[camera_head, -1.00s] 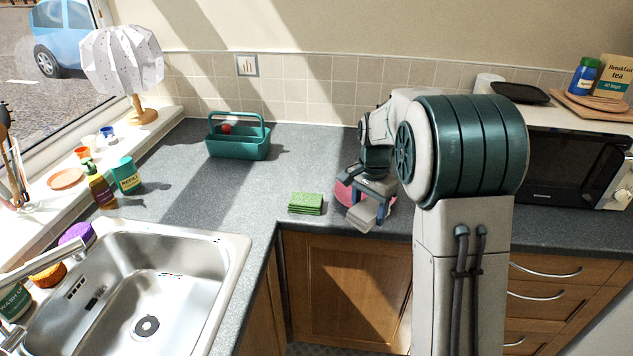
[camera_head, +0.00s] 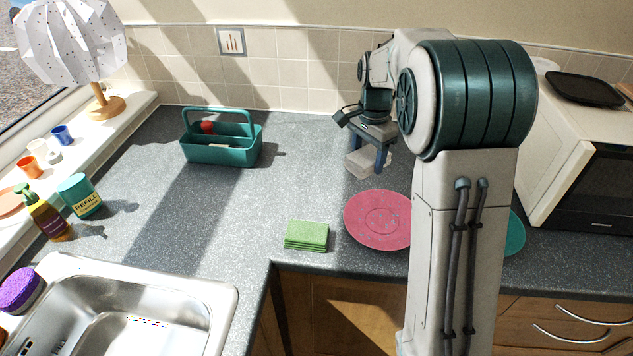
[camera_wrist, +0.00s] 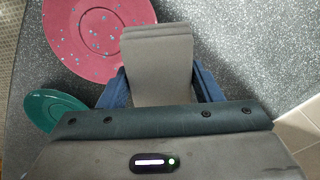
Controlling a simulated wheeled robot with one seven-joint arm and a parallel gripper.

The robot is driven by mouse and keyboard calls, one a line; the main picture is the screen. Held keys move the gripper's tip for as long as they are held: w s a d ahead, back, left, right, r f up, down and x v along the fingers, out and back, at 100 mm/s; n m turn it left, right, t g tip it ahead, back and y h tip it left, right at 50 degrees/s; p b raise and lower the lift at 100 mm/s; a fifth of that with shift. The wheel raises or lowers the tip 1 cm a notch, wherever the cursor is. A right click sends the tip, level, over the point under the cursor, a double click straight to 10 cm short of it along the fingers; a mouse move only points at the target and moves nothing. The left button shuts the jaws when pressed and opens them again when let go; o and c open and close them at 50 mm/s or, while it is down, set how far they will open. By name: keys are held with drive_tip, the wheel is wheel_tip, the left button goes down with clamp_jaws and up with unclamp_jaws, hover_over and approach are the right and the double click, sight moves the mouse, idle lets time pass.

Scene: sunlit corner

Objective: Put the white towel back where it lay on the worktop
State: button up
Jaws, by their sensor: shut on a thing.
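The white towel (camera_head: 359,164) is a small folded pad, pale in the head view. It looks grey in the wrist view (camera_wrist: 157,55), where its folded layers show at the far edge. My gripper (camera_head: 368,157) is shut on it, with a blue finger on each side; the fingers also show in the wrist view (camera_wrist: 161,85). The towel is over the grey worktop (camera_head: 300,185), behind the pink plate. I cannot tell whether it touches the surface.
A speckled pink plate (camera_head: 377,219) lies in front of my gripper. A teal plate (camera_head: 515,234) is partly hidden by my arm. Bare worktop lies between caddy and gripper.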

drive_tip(key=shift+w+a+f, duration=0.1)
drive_tip(key=shift+w+a, duration=0.1)
drive_tip(key=shift+a, duration=0.05)
drive_tip(key=p, duration=0.3)
hover_over(318, 200)
wheel_tip(318, 200, down, 7)
drive_tip(key=shift+s+r, duration=0.1)
drive_tip(key=shift+r, duration=0.05)
drive_tip(key=shift+f, duration=2)
drive_tip(key=shift+f, duration=0.15)
drive_tip(key=o, duration=0.9)
